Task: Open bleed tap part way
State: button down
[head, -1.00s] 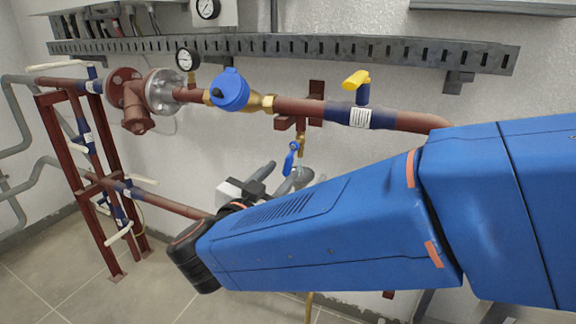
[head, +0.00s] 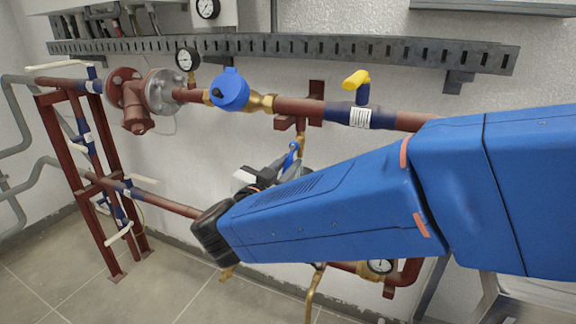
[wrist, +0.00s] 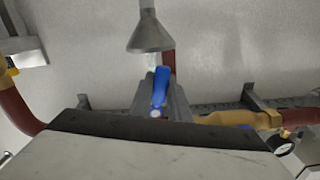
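The bleed tap has a small blue lever (head: 292,152) on a brass fitting (head: 300,145) below the red pipe in the head view. Its lower part is hidden by my arm and gripper. In the wrist view the blue lever (wrist: 160,88) points up the picture, toward a grey funnel (wrist: 150,32). My gripper (wrist: 163,92) has its grey fingers on either side of the lever. They look apart, and I cannot tell whether either touches it. In the head view my gripper (head: 266,170) is mostly hidden behind my blue wrist.
A blue water meter (head: 230,91) and a yellow-handled valve (head: 357,79) sit on the red pipe above. A pressure gauge (head: 379,266) is low on the right. A slotted grey rail (head: 300,47) runs along the wall.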

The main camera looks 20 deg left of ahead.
jog(key=shift+a+r+m, duration=0.1)
jog(key=shift+a+m, duration=0.15)
jog(key=shift+m, duration=0.45)
jog(key=c, duration=1.7)
grip_release()
jog(key=shift+o, duration=0.2)
jog(key=s+a, duration=0.1)
jog(key=s, duration=1.6)
jog(key=shift+s+a, duration=0.2)
